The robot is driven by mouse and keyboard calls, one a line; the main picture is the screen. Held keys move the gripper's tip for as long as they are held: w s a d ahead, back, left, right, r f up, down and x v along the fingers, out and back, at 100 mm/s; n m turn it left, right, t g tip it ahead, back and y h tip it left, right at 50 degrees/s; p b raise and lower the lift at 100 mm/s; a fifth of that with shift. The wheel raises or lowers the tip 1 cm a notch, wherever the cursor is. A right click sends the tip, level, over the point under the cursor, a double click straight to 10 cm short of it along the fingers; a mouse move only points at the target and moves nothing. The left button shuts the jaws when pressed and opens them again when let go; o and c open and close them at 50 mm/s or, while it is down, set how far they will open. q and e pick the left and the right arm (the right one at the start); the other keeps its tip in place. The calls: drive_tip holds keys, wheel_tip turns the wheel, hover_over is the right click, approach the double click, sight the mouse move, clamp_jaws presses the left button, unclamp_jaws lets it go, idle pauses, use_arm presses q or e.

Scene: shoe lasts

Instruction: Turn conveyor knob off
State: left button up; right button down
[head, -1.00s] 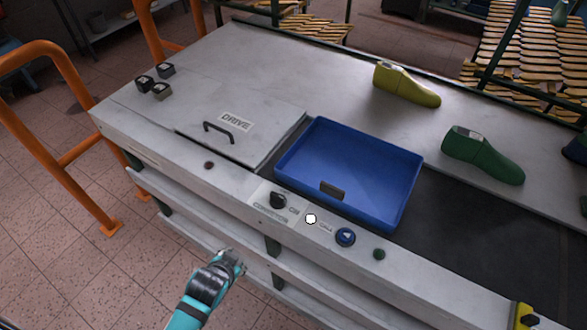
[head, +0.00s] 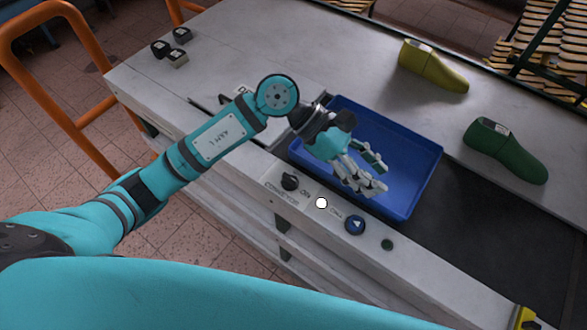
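The black conveyor knob (head: 289,181) sits on a pale labelled plate on the front ledge of the worktable. Lettering shows beside and below it; which way the knob points is hard to tell. My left gripper (head: 377,177) is above the blue tray, to the right of the knob and apart from it. Its fingers are spread with nothing between them, pointing right and down. My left arm reaches in from the left and does not cover the knob. My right gripper is not in view.
A white round lamp (head: 321,203), a blue button (head: 355,225) and a dark green button (head: 387,245) line the ledge right of the knob. The blue tray (head: 425,178) lies behind. Yellow (head: 434,67) and green (head: 505,150) shoe lasts stand farther back. Orange rail (head: 50,90) at left.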

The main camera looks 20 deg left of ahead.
use_arm(q)
drive_tip(key=w+a+f+m+t+y, duration=0.1)
drive_tip(key=w+a+f+m+y, duration=0.25)
drive_tip(key=a+y, duration=0.45)
drive_tip(key=t+y, duration=0.1)
drive_tip(key=y, duration=0.3)
hover_over(290, 177)
wheel_tip(290, 177, down, 16)
drive_tip(key=p, duration=0.4)
drive_tip(key=shift+f, duration=0.45)
drive_tip(key=shift+c, duration=0.3)
clamp_jaws()
